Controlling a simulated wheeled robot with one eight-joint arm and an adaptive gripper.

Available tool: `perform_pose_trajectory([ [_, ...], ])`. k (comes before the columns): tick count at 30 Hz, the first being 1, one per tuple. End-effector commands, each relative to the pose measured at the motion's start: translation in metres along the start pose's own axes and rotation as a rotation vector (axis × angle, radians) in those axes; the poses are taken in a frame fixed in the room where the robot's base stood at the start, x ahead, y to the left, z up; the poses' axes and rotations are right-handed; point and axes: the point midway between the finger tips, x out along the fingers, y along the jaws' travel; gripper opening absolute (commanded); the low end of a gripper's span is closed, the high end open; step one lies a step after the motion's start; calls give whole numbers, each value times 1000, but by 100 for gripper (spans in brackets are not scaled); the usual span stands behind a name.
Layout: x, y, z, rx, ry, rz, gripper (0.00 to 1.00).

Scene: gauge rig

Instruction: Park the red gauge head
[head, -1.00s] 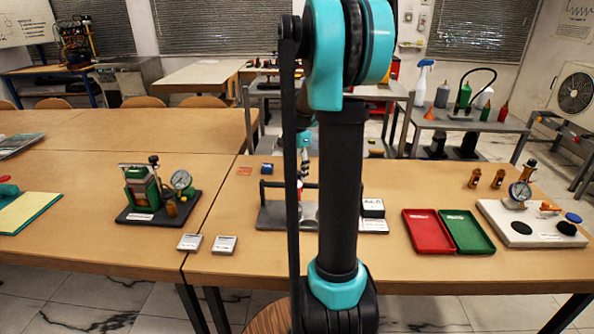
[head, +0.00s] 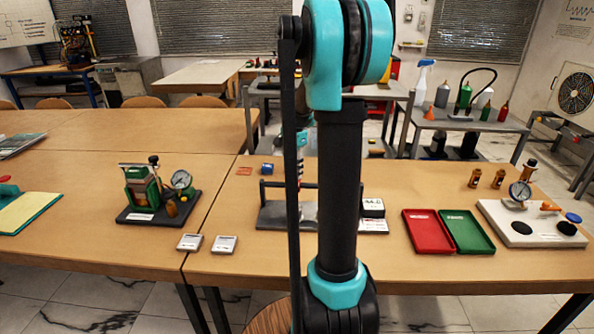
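A low metal rig with a dark rail (head: 273,184) on a grey base (head: 272,216) stands on the near table, its middle hidden behind my arm. A small red bit (head: 309,185) shows beside my arm at the rig; I cannot tell whether it is the red gauge head. A small white-and-black block (head: 373,207) stands at the rig's right end. The far part of my arm (head: 303,141) shows in a narrow gap above the rig. My gripper is almost wholly hidden there, so its fingers and anything in them cannot be made out.
A red tray (head: 427,231) and a green tray (head: 467,231) lie to the right. Beyond them is a white board (head: 533,226) with a dial gauge (head: 519,191). A green device with a dial (head: 181,180) stands left, with two small plates (head: 225,244) nearer. The front table is otherwise mostly clear.

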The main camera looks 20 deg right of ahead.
Motion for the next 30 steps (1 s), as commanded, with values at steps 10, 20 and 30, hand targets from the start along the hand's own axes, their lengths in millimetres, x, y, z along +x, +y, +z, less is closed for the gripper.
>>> perform_pose_trajectory([
  [10, 0, -52, 52, -5, 0, -1, 0],
  [20, -1, -60, 59, -1, -1, -4, 0],
  [30, 0, -60, 59, -2, -1, -3, 50],
])
